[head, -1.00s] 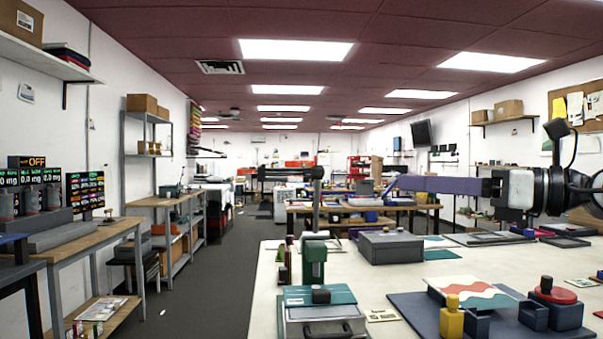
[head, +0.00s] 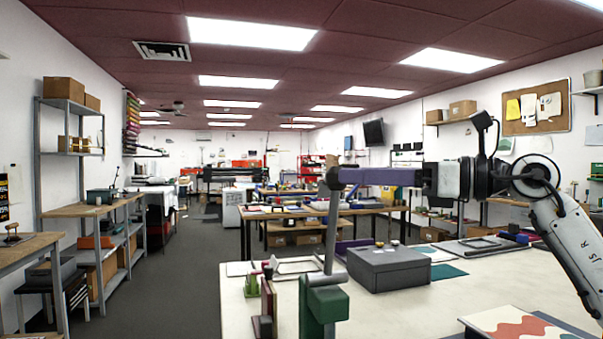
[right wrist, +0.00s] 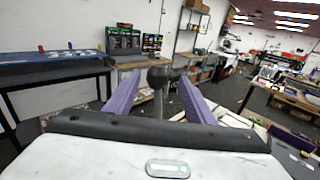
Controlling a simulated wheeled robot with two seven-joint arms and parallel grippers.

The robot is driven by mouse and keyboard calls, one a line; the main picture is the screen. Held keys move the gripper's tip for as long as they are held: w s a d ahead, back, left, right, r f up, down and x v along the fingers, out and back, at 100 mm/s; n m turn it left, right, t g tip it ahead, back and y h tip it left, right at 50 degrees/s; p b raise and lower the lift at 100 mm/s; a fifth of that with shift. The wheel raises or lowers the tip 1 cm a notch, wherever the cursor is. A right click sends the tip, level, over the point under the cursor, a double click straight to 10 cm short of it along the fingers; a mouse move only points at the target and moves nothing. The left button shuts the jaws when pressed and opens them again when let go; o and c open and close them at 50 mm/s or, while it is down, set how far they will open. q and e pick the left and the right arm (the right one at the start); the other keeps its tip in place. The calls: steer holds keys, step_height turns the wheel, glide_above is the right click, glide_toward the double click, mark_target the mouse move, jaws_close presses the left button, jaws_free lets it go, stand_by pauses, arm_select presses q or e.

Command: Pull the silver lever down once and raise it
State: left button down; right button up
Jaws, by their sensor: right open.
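The silver lever (head: 330,232) is a thin metal rod that stands nearly upright from a green press body (head: 325,305). Its dark round knob (right wrist: 158,77) sits at the top. My right gripper (head: 342,177) has long purple fingers and reaches in from the right at knob height. In the right wrist view (right wrist: 160,84) its fingers are spread, with the knob between them near the tips. I see gaps on both sides of the knob. The press base is cut off below. My left gripper is out of view.
A grey box (head: 388,268) stands on the white table (head: 450,305) right behind the lever. Small bottles and a dark red block (head: 263,325) stand left of the press. A wavy red print (head: 520,325) lies at the front right.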

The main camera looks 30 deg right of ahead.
arm_select(q)
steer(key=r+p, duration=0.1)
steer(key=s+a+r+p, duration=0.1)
steer(key=p, duration=0.1)
arm_select(e)
steer(key=x, duration=0.9)
steer(key=shift+a, duration=0.25)
jaws_close()
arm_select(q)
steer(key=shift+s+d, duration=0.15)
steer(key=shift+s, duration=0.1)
